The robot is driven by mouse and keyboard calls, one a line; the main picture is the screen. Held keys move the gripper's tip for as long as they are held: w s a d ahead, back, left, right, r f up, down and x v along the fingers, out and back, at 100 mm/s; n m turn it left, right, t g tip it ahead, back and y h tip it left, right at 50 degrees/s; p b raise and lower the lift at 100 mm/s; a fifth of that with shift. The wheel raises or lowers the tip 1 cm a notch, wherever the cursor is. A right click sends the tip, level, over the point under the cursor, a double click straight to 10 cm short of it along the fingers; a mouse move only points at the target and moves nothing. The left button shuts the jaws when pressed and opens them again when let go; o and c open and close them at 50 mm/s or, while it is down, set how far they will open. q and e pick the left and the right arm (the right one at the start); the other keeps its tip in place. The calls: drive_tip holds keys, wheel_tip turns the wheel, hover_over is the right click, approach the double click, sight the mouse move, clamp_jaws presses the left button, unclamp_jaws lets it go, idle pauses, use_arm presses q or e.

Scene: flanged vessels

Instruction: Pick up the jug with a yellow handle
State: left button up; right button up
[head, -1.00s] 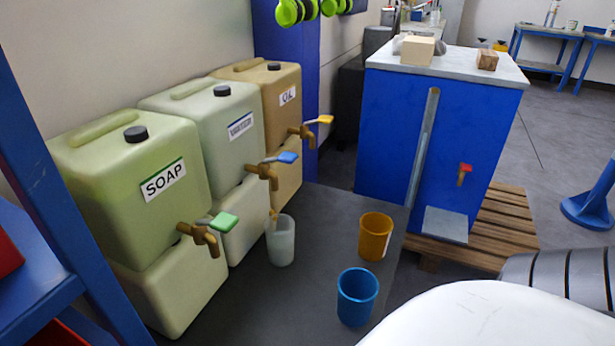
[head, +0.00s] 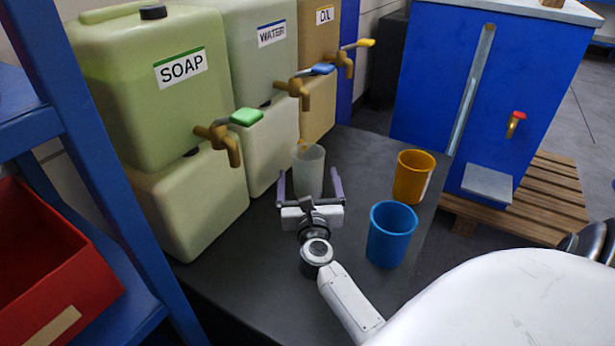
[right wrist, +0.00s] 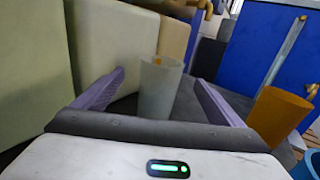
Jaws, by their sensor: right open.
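A translucent whitish jug (head: 311,168) stands on the dark table in front of the water canister. A small yellowish part, perhaps its handle, shows at its far left side, mostly hidden. The jug also shows in the right wrist view (right wrist: 159,92), with a yellow-orange patch near its rim. My right gripper (head: 309,180) is open, its two purple fingers spread on either side of the jug in the picture. In the right wrist view the jug appears between the fingertips (right wrist: 160,84), a little beyond them; contact is not visible. My left gripper is not in view.
An orange cup (head: 413,178) and a blue cup (head: 390,236) stand right of my gripper. Soap (head: 150,90), water (head: 245,50) and oil (head: 318,45) canisters with protruding taps line the left and back. A blue shelf with a red bin (head: 50,270) is at left.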

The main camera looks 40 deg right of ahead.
sight(308, 152)
drive_tip(key=x, duration=0.4)
drive_tip(key=shift+w+d+r+b, duration=0.1)
drive_tip(key=shift+w+d+b, duration=0.2)
drive_tip(key=shift+w+d, duration=0.05)
drive_tip(key=b+x, duration=0.1)
drive_tip(key=x, duration=0.2)
drive_tip(key=shift+w+d, duration=0.15)
drive_tip(key=shift+d, duration=0.2)
drive_tip(key=shift+w+d+r, duration=0.1)
drive_tip(key=shift+w+d, duration=0.15)
drive_tip(key=shift+w, duration=0.1)
drive_tip(key=c, duration=1)
drive_tip(key=shift+r, duration=0.1)
drive_tip(key=c, duration=0.3)
drive_tip(key=shift+c, duration=0.2)
